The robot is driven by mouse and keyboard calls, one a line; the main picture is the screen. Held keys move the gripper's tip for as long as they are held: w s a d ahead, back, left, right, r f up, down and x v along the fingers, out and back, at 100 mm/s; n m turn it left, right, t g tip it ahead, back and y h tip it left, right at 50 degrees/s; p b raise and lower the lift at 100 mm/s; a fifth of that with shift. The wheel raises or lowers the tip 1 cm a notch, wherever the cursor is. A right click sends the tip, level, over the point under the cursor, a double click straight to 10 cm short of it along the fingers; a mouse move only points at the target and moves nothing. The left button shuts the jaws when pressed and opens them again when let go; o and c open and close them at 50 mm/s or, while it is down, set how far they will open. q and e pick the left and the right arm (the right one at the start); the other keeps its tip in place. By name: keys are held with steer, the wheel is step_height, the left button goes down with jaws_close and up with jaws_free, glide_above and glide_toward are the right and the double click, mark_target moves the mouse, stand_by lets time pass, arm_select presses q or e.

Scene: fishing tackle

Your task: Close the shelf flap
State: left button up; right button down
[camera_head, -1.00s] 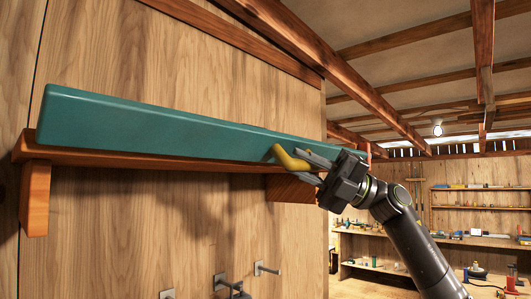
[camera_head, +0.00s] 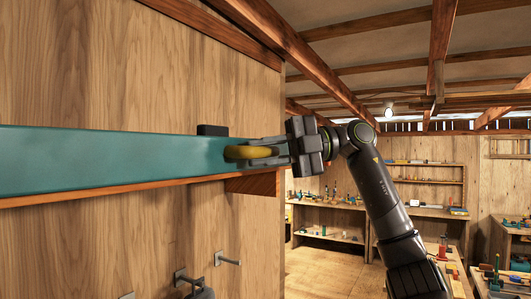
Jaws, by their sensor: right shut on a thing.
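The shelf flap (camera_head: 110,160) is a long teal panel on the wooden wall shelf at the left. A curved yellow handle (camera_head: 245,153) sits at its right end. My right gripper (camera_head: 276,150) reaches in from the right and is shut on the yellow handle. Its fingers hide part of the handle. The flap's left end is out of view. My left gripper is not in view.
The wooden shelf edge (camera_head: 130,188) runs under the flap, with a wooden bracket (camera_head: 254,184) at its right end. Metal hooks (camera_head: 228,260) stick out of the wall below. Workbenches and shelves with tackle stand far back at the right.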

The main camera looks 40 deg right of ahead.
steer(key=c, duration=1.3)
jaws_free()
steer(key=shift+w, duration=0.1)
steer(key=shift+d, duration=0.1)
steer(key=shift+d, duration=0.25)
steer(key=v, duration=1.7)
steer(key=shift+r, duration=0.2)
steer(key=shift+a, duration=0.15)
